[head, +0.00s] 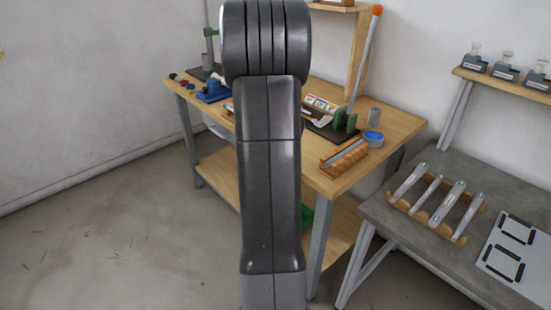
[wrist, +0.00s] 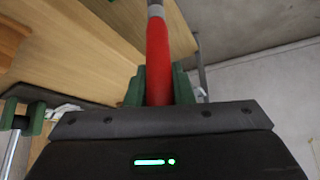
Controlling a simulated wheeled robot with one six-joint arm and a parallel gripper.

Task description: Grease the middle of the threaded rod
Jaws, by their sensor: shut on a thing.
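My gripper (wrist: 158,88) shows in the wrist view, its green fingers shut on a red handle (wrist: 157,55). A grey collar (wrist: 155,12) sits on the handle, and the tool's far end is out of frame. In the head view my own arm hides the gripper and the tool. A pale rod (head: 364,60) with an orange tip leans up from green blocks (head: 345,120) on the wooden bench. At the wrist view's left edge, a silver rod (wrist: 12,152) meets a green piece (wrist: 22,116). I cannot tell whether either is the threaded rod.
A grey table (head: 400,220) at right holds a wooden rack (head: 462,237) of several cylinders. The floor at left is clear.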

